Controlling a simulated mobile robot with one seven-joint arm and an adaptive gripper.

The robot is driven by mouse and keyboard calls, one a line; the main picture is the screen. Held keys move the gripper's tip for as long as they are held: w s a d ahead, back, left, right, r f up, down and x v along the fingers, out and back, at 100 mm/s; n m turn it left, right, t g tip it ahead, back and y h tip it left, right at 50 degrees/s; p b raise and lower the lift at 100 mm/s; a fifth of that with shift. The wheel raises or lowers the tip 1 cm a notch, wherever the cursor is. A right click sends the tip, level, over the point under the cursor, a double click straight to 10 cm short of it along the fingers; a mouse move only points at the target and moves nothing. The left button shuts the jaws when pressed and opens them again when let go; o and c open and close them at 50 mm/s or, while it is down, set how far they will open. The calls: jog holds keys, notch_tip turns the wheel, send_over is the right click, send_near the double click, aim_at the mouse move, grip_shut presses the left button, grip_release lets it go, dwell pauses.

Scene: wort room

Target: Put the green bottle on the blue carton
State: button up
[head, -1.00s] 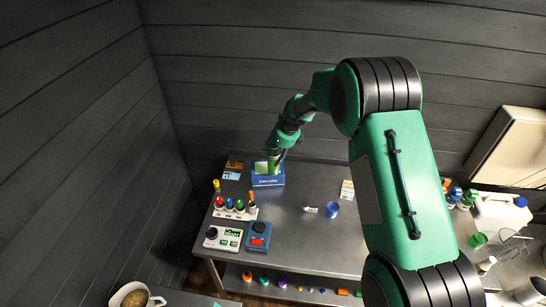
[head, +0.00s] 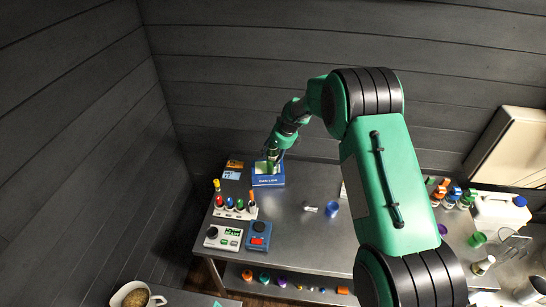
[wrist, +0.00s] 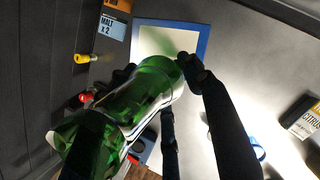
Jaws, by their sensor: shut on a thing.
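The blue carton (head: 268,181) stands at the back left of the steel table. In the wrist view its pale top with a blue border (wrist: 203,45) lies just beyond the green bottle (wrist: 125,108). My gripper (wrist: 158,74) is shut on the bottle, with dark fingers on both sides of it. In the head view my gripper (head: 273,152) is over the carton, and the bottle (head: 271,166) shows small below it, at the carton's top. I cannot tell whether the bottle's base touches the carton.
A rack of coloured-top pieces (head: 236,209) stands in front of the carton, with a white scale (head: 223,237) and a blue device (head: 259,236) nearer. A blue cup (head: 331,209) stands to the right. The table between cup and carton is mostly clear.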

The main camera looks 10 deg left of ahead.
jog(key=shift+f, duration=0.4)
jog(key=shift+f, duration=0.1)
jog(key=o, duration=1.4)
jog(key=shift+c, duration=0.2)
jog(key=v, duration=1.2)
jog(key=shift+b, duration=0.3)
jog(key=shift+r, duration=0.2)
